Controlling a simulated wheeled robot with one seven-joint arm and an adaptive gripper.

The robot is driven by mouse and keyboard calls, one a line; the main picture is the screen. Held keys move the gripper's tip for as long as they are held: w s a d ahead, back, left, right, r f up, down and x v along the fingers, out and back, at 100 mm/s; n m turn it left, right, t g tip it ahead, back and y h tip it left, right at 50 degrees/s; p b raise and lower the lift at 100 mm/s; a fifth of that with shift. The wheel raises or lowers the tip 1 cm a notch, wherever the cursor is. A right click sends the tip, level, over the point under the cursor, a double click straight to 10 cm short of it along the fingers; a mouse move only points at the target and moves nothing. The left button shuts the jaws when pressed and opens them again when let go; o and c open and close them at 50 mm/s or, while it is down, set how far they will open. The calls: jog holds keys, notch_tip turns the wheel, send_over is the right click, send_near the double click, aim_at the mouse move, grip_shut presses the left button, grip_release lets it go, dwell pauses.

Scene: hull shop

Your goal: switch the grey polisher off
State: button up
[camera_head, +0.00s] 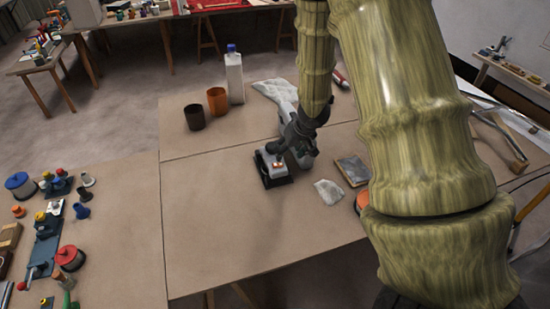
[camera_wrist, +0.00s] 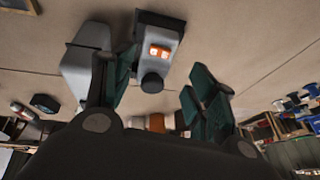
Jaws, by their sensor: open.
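The grey polisher (camera_head: 270,172) stands on the table below my gripper, a grey-topped block with a dark lower part. Its orange switch (camera_head: 278,164) shows on the top. In the wrist view the polisher (camera_wrist: 152,27) lies just beyond my fingers, with the orange switch (camera_wrist: 159,50) facing the camera and a round black knob beside it. I cannot tell which way the switch is set. My gripper (camera_wrist: 162,68) is open and empty, its dark green fingers spread either side of the knob. A pale grey body (camera_wrist: 86,62) lies beside the polisher, partly behind one finger; I cannot tell if they are joined.
A white bottle (camera_head: 235,78), an orange cup (camera_head: 217,101) and a dark cup (camera_head: 194,117) stand behind left. A crumpled cloth (camera_head: 328,191) and a flat grey block (camera_head: 352,170) lie to the right. The table's front left is clear.

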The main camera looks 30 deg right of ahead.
aim_at(279, 166)
jog(key=shift+p+x, duration=0.7)
jog(key=shift+x, duration=4.55)
jog(key=shift+c, duration=0.5)
